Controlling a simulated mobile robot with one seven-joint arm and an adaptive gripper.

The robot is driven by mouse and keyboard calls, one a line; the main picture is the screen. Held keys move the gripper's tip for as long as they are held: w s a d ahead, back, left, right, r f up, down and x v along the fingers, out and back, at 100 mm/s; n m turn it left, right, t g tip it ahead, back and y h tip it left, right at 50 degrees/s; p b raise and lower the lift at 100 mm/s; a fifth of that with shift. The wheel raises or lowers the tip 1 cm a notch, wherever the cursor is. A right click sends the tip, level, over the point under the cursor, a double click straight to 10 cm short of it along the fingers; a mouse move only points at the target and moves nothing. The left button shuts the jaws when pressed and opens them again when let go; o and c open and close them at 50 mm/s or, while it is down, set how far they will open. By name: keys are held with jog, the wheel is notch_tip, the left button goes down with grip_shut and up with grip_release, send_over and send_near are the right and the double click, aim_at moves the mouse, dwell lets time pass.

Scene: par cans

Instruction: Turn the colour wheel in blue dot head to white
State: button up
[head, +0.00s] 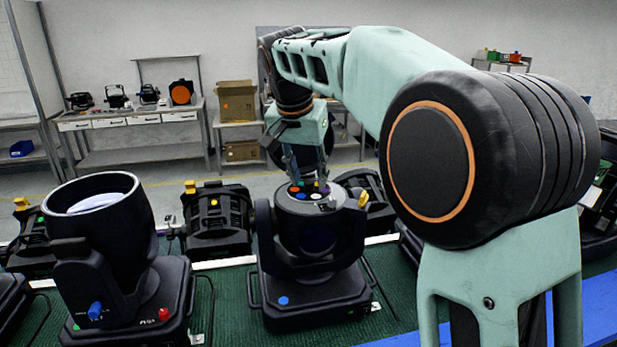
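The blue dot head is a black moving-head lamp (322,238) at the centre, with a blue dot (283,300) on the front of its base. On its top lies the colour wheel (318,196), a dark disc with several small coloured spots, a white one (316,196) at the near side. My gripper (293,180) points down over the wheel's far left part, its fingertips at or just above it. I cannot tell whether they touch it or how far apart they are. The gripper and arm hide part of the background behind the wheel.
Another black lamp (100,235) with an open round top stands at left, with a blue knob (95,311) and a red knob (163,314). More black lamps (217,215) stand behind on the green mat (228,300). A blue strip (600,300) runs at right.

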jog(key=shift+w+f, duration=0.15)
jog(key=shift+f, duration=0.25)
jog(key=shift+c, duration=0.4)
grip_shut()
jog(key=shift+r, duration=0.1)
jog(key=shift+r+m+p, duration=0.1)
jog(key=shift+m+p, duration=0.35)
jog(key=shift+m, duration=0.05)
jog(key=shift+w+m+h+p, duration=0.1)
jog(key=shift+m+h+p, duration=0.4)
jog(key=shift+m, duration=0.5)
jog(key=shift+o, duration=0.4)
grip_release()
